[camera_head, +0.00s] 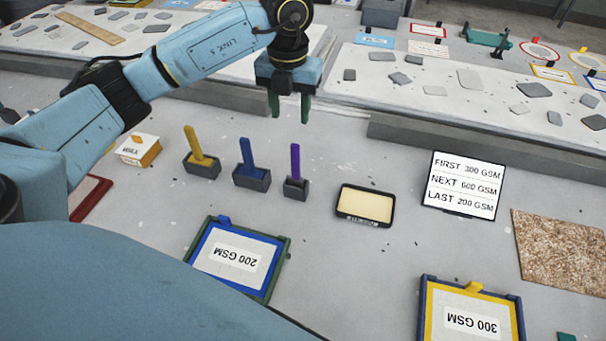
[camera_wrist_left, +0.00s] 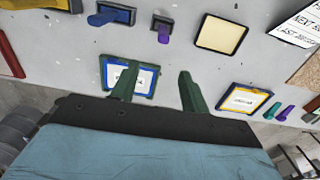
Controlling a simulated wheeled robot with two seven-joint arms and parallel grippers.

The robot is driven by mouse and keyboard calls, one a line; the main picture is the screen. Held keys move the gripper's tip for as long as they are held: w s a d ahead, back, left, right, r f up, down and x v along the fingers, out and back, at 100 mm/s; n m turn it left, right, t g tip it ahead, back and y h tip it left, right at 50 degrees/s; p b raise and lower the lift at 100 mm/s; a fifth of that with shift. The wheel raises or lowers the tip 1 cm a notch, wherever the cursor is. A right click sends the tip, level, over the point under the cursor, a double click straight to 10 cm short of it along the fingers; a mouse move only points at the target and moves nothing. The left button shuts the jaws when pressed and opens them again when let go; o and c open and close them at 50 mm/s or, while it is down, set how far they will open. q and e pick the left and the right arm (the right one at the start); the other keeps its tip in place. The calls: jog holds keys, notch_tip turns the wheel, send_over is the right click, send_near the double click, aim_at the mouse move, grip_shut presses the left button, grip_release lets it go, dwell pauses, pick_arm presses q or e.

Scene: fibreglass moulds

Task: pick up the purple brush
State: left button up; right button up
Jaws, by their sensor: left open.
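The purple brush (camera_head: 295,162) stands upright in a small dark holder (camera_head: 296,189) on the grey table, at the right end of a row of three brushes. In the left wrist view the purple brush (camera_wrist_left: 163,36) shows at the top, beyond the fingers. My left gripper (camera_head: 289,113) is open and empty, pointing down, above and behind the purple brush in the head view. Its two green fingers show in the left wrist view (camera_wrist_left: 158,88), apart with nothing between them. My right gripper is not in view.
A blue brush (camera_head: 247,158) and a yellow brush (camera_head: 196,146) stand in holders left of the purple one. A cream-filled tray (camera_head: 365,205) lies right of it. A 200 GSM frame (camera_head: 284,262) lies in front. Raised pale benches (camera_head: 440,85) stand behind.

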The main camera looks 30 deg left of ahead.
aim_at(294, 146)
pick_arm(q)
jog(key=shift+w+f, duration=0.65)
jog(key=shift+f, duration=0.35)
notch_tip(294, 146, down, 7)
jog(key=shift+s+r, duration=0.15)
jog(key=shift+r, duration=0.05)
jog(key=shift+f, duration=0.55)
jog(key=f, duration=0.5)
jog(key=shift+w+p, duration=0.25)
jog(key=shift+p, duration=0.15)
jog(key=shift+r, duration=0.1)
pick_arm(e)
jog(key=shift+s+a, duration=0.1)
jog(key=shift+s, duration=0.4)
pick_arm(q)
jog(key=shift+c, duration=0.4)
grip_shut()
